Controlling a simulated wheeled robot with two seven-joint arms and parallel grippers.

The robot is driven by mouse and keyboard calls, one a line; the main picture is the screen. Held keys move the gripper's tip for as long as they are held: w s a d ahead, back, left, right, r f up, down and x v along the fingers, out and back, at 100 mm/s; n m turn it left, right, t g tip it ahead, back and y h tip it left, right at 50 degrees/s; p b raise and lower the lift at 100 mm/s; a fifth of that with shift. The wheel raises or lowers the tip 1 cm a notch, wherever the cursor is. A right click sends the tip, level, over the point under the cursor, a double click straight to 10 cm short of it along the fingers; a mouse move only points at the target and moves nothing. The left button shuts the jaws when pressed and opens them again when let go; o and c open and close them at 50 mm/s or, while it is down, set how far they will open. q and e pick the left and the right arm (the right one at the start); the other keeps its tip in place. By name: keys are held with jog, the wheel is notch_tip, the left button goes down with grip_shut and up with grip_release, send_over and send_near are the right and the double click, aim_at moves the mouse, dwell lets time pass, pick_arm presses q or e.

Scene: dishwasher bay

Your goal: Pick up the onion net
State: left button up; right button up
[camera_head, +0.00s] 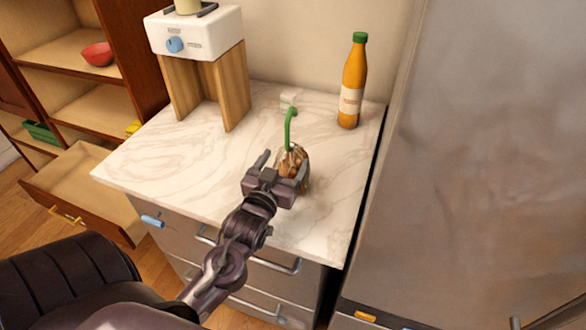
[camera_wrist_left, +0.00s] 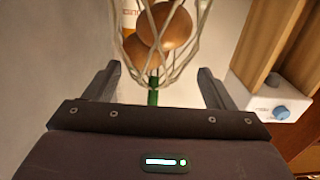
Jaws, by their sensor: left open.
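The onion net (camera_head: 294,161) stands on the marble countertop (camera_head: 205,170), a pale mesh with brown onions in it and a green handle loop (camera_head: 289,128) rising from its top. My left gripper (camera_head: 283,167) is open right at the net, partly covering its lower part in the head view. In the left wrist view, the net (camera_wrist_left: 168,32) with its onions lies ahead and between the two spread fingers (camera_wrist_left: 157,88). The fingers do not visibly press on it. A green piece (camera_wrist_left: 153,92) shows below the onions there. My right gripper is not in view.
An orange bottle (camera_head: 353,85) with a green cap stands behind the net to the right. A white appliance on wooden legs (camera_head: 197,50) stands at the back left. A steel fridge (camera_head: 480,150) borders the counter on the right. The counter's left front is clear.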

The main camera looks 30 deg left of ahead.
aim_at(287, 163)
pick_arm(q)
jog(key=x, duration=0.1)
jog(key=p+x, duration=0.1)
jog(key=x, duration=0.1)
jog(key=shift+w+d+f+p, duration=0.1)
jog(key=shift+w+d+p, duration=0.15)
jog(key=shift+p, duration=0.1)
jog(key=shift+f+x, duration=0.25)
jog(key=shift+x, duration=0.9)
jog(key=shift+s, duration=0.1)
jog(key=c, duration=0.9)
grip_shut()
jog(key=shift+r, duration=0.1)
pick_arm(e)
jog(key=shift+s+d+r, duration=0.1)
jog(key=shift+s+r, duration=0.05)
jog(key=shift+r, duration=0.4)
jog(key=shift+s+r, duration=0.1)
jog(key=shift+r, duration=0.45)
